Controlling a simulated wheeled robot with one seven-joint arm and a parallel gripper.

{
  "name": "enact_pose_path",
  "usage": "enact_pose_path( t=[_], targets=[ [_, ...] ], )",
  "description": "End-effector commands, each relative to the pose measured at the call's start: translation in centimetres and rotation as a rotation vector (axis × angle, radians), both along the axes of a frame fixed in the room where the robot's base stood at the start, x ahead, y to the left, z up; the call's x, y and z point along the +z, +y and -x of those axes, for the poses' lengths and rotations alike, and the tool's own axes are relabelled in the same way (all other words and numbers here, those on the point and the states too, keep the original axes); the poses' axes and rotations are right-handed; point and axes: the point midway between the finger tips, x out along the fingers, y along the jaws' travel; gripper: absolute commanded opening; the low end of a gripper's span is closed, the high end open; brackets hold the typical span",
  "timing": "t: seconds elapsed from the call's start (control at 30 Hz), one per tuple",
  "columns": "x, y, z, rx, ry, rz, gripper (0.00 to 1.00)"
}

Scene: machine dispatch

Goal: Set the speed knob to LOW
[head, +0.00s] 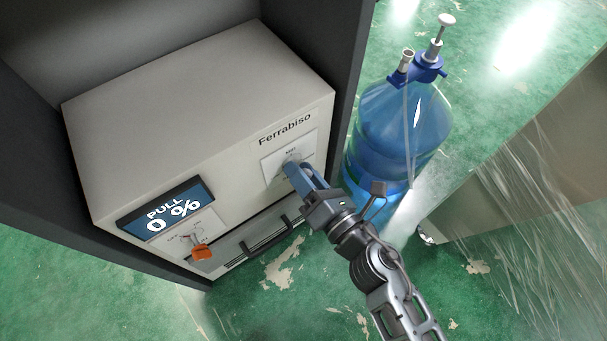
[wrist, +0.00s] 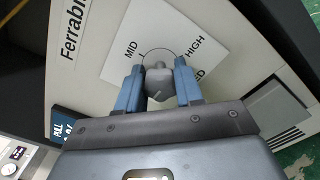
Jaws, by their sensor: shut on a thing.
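The speed knob (wrist: 158,84) is a grey knob on a white label plate (wrist: 165,30) on the machine's front. In the wrist view my gripper (wrist: 158,88) has one blue finger on each side of it and is shut on it. The words MID and HIGH show above the knob, and "ED" shows beside the right finger. The LOW mark is hidden, and I cannot tell which mark the knob points to. In the head view my gripper (head: 291,170) reaches the label plate (head: 305,150) from the lower right and covers most of the knob.
The beige Ferrabiso machine (head: 200,110) sits in a dark cabinet. Its display (head: 165,209) reads PULL 0 %. An orange-tipped lever (head: 202,252) and a black drawer handle (head: 268,235) are below. A blue water bottle (head: 400,125) stands to the right, near a plastic-wrapped box (head: 540,170).

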Motion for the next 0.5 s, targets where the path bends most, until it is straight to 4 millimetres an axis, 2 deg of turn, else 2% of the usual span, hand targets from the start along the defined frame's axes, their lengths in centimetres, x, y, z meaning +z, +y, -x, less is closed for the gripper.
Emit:
enact_pose_path(
  t=[0.5],
  targets=[
    [-0.28,0.06,0.13,0.001,-0.235,0.353,0.05]
  ],
)
